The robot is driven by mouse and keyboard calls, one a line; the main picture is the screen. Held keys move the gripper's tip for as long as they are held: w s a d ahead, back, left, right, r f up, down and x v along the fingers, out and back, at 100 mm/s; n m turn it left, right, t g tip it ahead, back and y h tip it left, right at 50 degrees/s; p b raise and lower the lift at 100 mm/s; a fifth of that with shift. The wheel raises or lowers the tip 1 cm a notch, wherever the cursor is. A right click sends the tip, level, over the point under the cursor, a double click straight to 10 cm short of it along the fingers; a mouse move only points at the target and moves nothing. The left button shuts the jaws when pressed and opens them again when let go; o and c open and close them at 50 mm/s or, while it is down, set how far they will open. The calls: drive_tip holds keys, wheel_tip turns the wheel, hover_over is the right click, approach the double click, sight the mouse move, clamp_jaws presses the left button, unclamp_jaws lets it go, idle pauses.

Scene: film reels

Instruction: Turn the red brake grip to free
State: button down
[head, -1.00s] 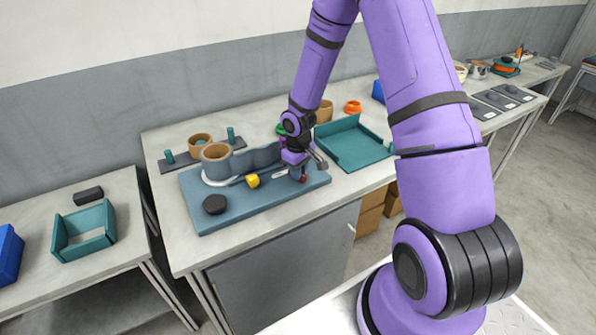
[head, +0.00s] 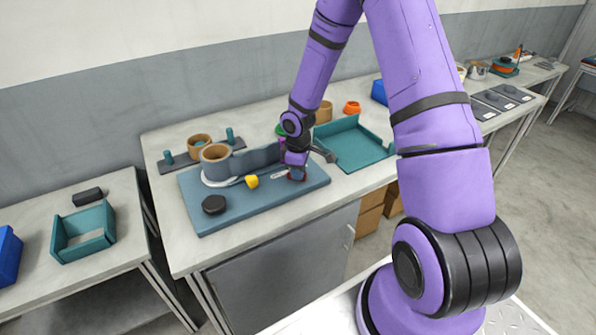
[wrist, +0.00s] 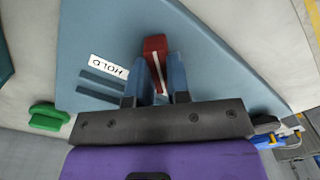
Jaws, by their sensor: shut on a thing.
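The red brake grip (wrist: 155,46) stands between the two blue fingers of my gripper (wrist: 160,64) in the wrist view. A white line runs along its top. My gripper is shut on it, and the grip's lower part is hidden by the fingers.
A teal tray (head: 352,147) stands to the right behind my gripper. A green piece (wrist: 47,117) shows at the left in the wrist view.

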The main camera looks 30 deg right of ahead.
drive_tip(key=c, duration=1.1)
unclamp_jaws()
drive_tip(key=shift+r, duration=0.1)
wheel_tip(320, 180, up, 11)
drive_tip(key=shift+f, duration=0.15)
